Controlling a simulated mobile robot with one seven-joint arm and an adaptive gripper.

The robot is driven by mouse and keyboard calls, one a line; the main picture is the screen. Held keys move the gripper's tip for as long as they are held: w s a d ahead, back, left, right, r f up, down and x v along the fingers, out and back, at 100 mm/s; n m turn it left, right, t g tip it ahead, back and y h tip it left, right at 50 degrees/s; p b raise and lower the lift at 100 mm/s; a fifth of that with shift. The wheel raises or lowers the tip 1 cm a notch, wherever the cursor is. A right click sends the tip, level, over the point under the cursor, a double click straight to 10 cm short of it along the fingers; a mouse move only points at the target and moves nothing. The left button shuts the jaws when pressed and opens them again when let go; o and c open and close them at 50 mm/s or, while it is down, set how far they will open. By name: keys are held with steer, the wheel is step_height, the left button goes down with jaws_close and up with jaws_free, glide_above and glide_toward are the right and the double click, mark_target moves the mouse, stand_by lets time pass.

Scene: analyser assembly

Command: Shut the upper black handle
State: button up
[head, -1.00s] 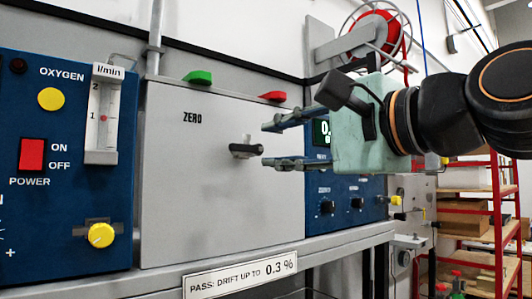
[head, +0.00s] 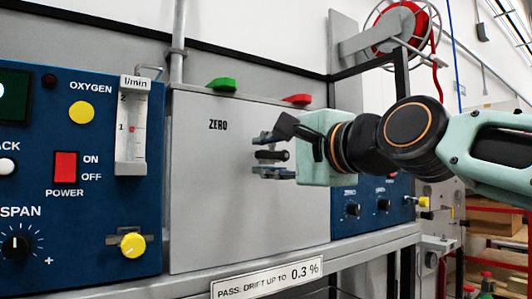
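A black handle (head: 272,155) sticks out from the front of the grey panel marked ZERO (head: 240,215), right of the panel's middle. It lies roughly level. My gripper (head: 258,155) reaches in from the right with its fingers apart, one above and one below the handle. The handle lies between the fingers, and gaps show above and below it. The fingertips are close to the panel face; I cannot tell whether they touch it. The handle's mount is mostly hidden by the fingers. I see no second black handle on this panel.
A green lever (head: 222,84) and a red lever (head: 297,99) sit on the panel's top edge. A blue oxygen unit (head: 85,225) with knobs stands at the left. Another blue unit (head: 340,222) is partly behind my gripper. A ledge (head: 375,241) runs below.

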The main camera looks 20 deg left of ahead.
jaws_close()
steer(key=shift+f, duration=0.15)
steer(key=f+n+b, duration=0.1)
steer(key=n+b, duration=0.2)
steer(key=shift+w+d+f+b, duration=0.1)
steer(key=shift+f+b, duration=0.05)
steer(key=shift+b, duration=0.2)
steer(key=shift+w+d+f+n+b, duration=0.45)
steer(key=shift+n+b, duration=0.55)
steer(key=shift+n, duration=1.45)
steer(key=shift+w+d+f+n+b, duration=0.45)
steer(key=shift+n+b, duration=0.55)
steer(key=shift+n, duration=1.5)
steer(key=shift+w+d+f+n+b, duration=0.45)
steer(key=shift+n+b, duration=0.55)
steer(key=shift+n, duration=1.45)
steer(key=shift+a+r, duration=0.1)
steer(key=shift+a, duration=0.05)
